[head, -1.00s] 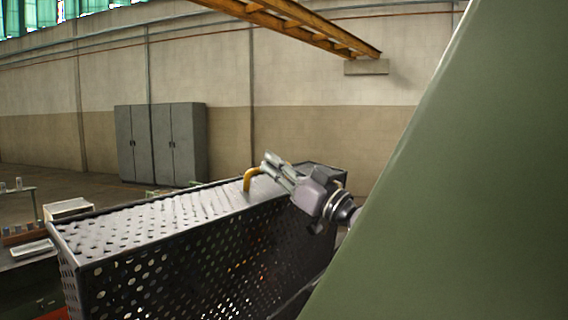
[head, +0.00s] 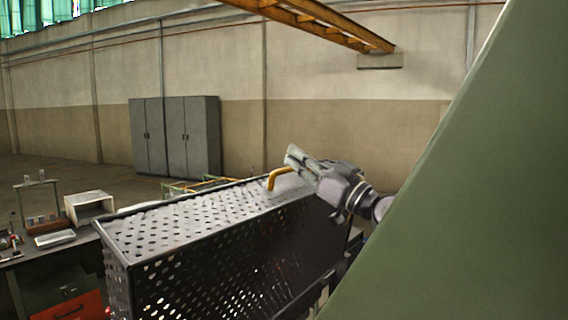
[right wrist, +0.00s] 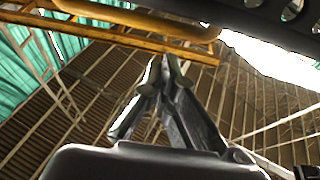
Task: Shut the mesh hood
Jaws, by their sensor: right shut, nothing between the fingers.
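The mesh hood (head: 190,220) is a dark perforated box with a lighter top, in the middle of the head view. Its long side slants away to the right; its lower edge is cut off or hidden, so I cannot tell how far open it stands. A yellow handle (head: 277,178) is on its top near the far end; it also shows at the top of the right wrist view (right wrist: 140,18). My right gripper (head: 293,156) is just right of the handle, fingers pointing up-left. In the wrist view its fingertips (right wrist: 163,62) are together, empty and below the handle. My left gripper is not in view.
A large green slanted surface (head: 470,200) blocks the right of the head view. At left is a workbench with a white open box (head: 88,207), a tray (head: 55,239) and an orange drawer (head: 75,308). Grey cabinets (head: 175,137) stand at the back wall.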

